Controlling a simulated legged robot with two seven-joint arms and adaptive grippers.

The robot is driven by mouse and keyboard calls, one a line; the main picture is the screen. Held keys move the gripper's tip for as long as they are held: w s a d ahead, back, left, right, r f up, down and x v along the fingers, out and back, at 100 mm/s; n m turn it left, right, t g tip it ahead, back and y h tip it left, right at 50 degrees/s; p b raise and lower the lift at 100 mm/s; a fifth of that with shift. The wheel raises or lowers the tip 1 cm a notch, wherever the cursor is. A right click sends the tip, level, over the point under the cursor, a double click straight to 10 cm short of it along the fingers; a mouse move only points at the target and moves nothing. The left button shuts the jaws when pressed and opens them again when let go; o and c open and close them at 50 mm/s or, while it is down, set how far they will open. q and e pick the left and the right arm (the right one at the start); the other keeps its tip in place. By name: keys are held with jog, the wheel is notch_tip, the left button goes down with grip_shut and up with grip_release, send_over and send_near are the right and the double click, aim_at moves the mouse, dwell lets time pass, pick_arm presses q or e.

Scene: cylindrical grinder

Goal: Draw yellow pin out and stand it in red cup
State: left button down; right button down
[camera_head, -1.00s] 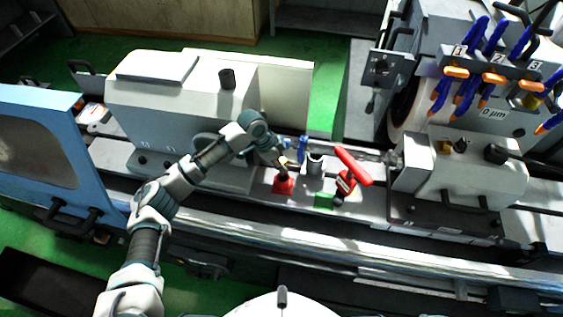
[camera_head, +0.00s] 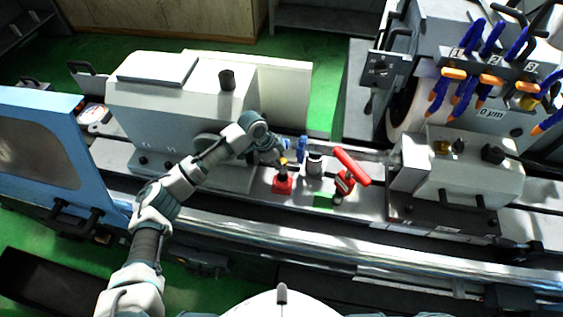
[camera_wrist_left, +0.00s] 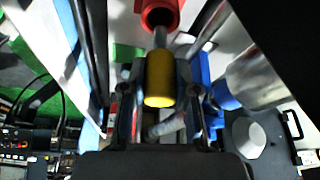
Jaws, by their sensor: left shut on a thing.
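The yellow pin (camera_wrist_left: 159,78) is between the fingers of my left gripper (camera_wrist_left: 160,95) in the left wrist view. Its grey shank points at the dark opening of the red cup (camera_wrist_left: 160,12), and its end meets that opening. I cannot tell how deep it goes. In the head view, my left gripper (camera_head: 277,155) is shut on the yellow pin (camera_head: 283,162), just above the red cup (camera_head: 282,185) on the machine table. The pin looks about upright there. My right gripper is not in view.
Right of the red cup stand a grey cylinder (camera_head: 314,165) and a red-handled lever (camera_head: 350,166). A blue part (camera_head: 301,149) is close behind the gripper. A green patch (camera_head: 323,202) lies in front. The large white housing (camera_head: 170,100) is at the left.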

aim_at(283, 160)
pick_arm(q)
jog(key=shift+r, duration=0.1)
jog(key=shift+f, duration=1.05)
jog(key=shift+f+b, duration=0.7)
jog(key=shift+f, duration=1.5)
jog(key=c, duration=0.8)
grip_release()
notch_tip(283, 160, up, 10)
jog(key=shift+w+f, duration=0.1)
jog(key=shift+f, duration=0.1)
